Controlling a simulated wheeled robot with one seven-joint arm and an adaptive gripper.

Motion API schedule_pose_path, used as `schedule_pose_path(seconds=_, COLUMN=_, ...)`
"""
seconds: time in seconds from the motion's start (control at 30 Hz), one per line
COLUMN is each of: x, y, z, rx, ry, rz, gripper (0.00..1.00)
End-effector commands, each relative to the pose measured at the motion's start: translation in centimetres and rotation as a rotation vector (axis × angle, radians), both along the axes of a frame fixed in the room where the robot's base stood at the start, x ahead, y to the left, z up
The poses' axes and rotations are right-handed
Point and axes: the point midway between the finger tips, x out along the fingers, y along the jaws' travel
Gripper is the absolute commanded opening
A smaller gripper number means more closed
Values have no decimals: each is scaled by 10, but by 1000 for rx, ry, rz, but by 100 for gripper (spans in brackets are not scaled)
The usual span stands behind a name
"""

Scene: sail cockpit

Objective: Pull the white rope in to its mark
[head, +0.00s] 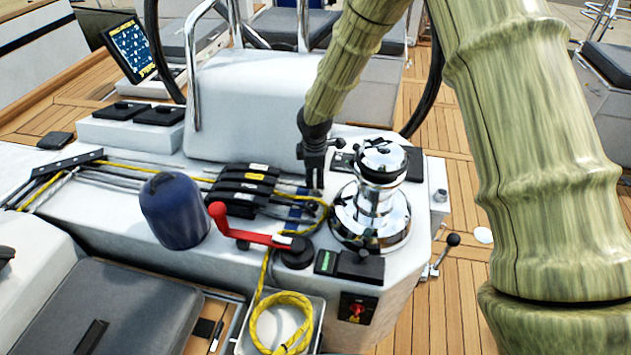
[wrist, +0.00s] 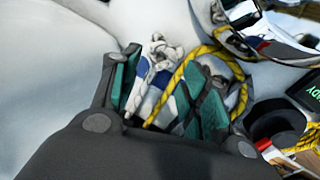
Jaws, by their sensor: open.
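My gripper (head: 313,180) points down just right of the black rope clutches (head: 242,188) and left of the chrome winch (head: 377,195). In the wrist view my gripper (wrist: 165,95) is open, with teal pads on both fingers. The white rope (wrist: 157,55) shows between the fingers, with a knotted-looking end. Blue patches (wrist: 165,78) lie beside and under it; I cannot tell whether they belong to the rope or the deck. The yellow rope (wrist: 184,70) runs close to the right finger and partly behind it. In the head view the white rope is too small or hidden to make out.
A red-handled lever (head: 245,234) lies in front of the clutches. A blue drum-like cover (head: 174,210) stands to its left. A white tray (head: 240,347) holds the yellow rope's coil. A black-and-green switch box (head: 326,262) sits below the winch. A grey-white upright seat back stands behind.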

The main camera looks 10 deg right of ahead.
Motion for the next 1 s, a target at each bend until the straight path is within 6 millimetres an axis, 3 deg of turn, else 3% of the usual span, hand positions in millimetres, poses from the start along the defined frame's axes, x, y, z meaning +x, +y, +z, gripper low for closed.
schedule_pose_path(seconds=0.2, x=-6, y=1, z=35, rx=1, ry=-2, rz=-1, gripper=45)
schedule_pose_path(seconds=0.4, x=-10, y=2, z=57, rx=0, ry=-2, rz=0, gripper=45)
schedule_pose_path(seconds=1.0, x=-12, y=3, z=65, rx=0, ry=-1, rz=0, gripper=45)
